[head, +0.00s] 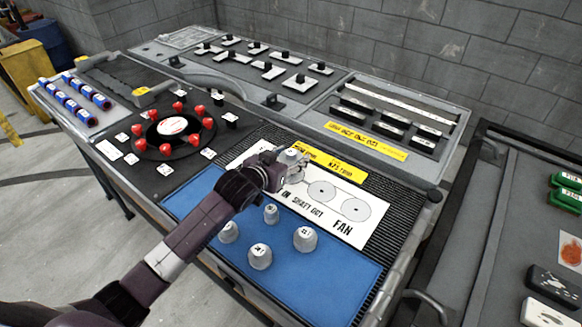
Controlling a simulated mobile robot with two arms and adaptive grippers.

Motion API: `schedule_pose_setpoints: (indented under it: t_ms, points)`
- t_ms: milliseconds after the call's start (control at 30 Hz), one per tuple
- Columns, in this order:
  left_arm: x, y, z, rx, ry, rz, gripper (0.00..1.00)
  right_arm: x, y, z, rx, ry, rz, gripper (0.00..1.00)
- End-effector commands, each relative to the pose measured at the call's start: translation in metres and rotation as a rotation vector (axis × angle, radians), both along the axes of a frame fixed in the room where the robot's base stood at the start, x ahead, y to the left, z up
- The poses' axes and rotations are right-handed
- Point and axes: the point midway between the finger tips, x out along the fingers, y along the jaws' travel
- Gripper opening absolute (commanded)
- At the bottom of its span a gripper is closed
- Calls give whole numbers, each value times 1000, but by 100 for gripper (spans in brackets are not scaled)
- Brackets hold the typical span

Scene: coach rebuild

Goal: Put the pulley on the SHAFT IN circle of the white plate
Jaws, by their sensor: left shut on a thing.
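The white plate (372,226) lies at the front of the bench, with printed circles and the words SHAFT OUT and FAN readable. Two circles show clearly on its right part. My left gripper (290,166) is over the plate's left-middle part, shut on a grey pulley (291,155) with a white label on top. My gripper and forearm hide part of the plate's circles and lettering, including the word before IN. I cannot tell whether the held pulley touches the plate. My right gripper is not in view.
Several grey pulleys, one of them nearest the front (260,257), stand on the blue mat (325,285). A yellow label strip (330,163) lies behind the plate. A black disc with red knobs (172,127) is to the left. Another table (490,230) stands at the right.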

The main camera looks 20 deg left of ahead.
Motion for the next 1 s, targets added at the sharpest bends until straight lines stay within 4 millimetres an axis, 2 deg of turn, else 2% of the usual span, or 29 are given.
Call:
schedule_pose_setpoints:
  t_ms: [100,233,667,700,867,1000]
  points:
    - [-1,0,-20,-1,6,1,18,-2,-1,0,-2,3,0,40]
    - [-1,0,-36,0,3,-1,18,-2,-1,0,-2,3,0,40]
    - [-1,0,-44,0,1,-1,18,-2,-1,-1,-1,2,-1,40]
    - [-1,0,-45,0,3,-1,50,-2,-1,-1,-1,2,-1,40]
    - [-1,0,-44,0,3,-1,66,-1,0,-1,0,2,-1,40]
    - [-1,0,-44,0,3,-1,66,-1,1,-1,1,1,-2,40]
